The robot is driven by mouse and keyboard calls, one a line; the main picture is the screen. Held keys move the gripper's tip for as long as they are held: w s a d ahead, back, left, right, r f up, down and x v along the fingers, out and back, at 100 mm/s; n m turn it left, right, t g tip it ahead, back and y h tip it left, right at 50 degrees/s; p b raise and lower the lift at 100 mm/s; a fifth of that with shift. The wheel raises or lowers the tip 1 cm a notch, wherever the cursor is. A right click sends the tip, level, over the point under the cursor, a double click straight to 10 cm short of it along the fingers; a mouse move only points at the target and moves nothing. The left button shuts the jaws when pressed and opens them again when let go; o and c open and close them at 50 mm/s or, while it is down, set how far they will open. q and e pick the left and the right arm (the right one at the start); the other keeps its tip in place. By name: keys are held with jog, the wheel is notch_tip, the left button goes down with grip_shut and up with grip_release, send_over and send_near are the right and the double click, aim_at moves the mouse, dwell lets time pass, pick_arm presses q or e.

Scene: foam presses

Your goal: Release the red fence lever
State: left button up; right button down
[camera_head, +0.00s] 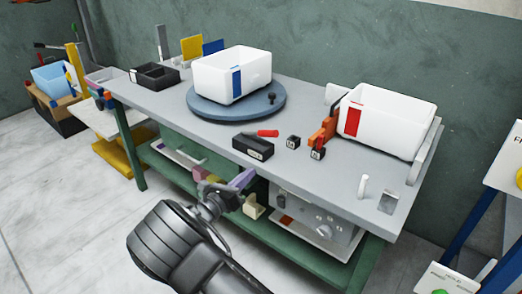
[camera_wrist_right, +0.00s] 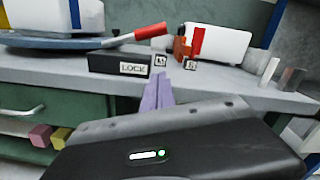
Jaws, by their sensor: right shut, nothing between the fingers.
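The red lever (camera_head: 268,133) lies at the top of a black box (camera_head: 253,147) near the table's front edge. In the right wrist view the red lever (camera_wrist_right: 150,31) slants up to the right behind the box, which bears the word LOCK (camera_wrist_right: 132,68). My right gripper (camera_head: 243,179) is shut and empty, its purple fingers just in front of the table edge and below the box. In the right wrist view the fingers (camera_wrist_right: 158,92) point towards the box and do not touch the lever. My left gripper is not in view.
A white bin with a blue stripe (camera_head: 232,76) stands on a round blue turntable (camera_head: 215,108). A white bin with a red stripe (camera_head: 385,120) stands at the right beside an orange part (camera_head: 324,132). Small black tagged blocks (camera_head: 293,142) sit right of the box.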

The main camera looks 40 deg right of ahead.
aim_at(267, 168)
jog(key=x, duration=0.9)
jog(key=shift+d, duration=0.4)
jog(key=r, duration=0.1)
jog(key=w+r, duration=0.1)
jog(key=r+p, duration=0.1)
jog(key=shift+w+d+r, duration=0.3)
jog(key=shift+w+d, duration=0.05)
jog(key=shift+a+r, duration=0.1)
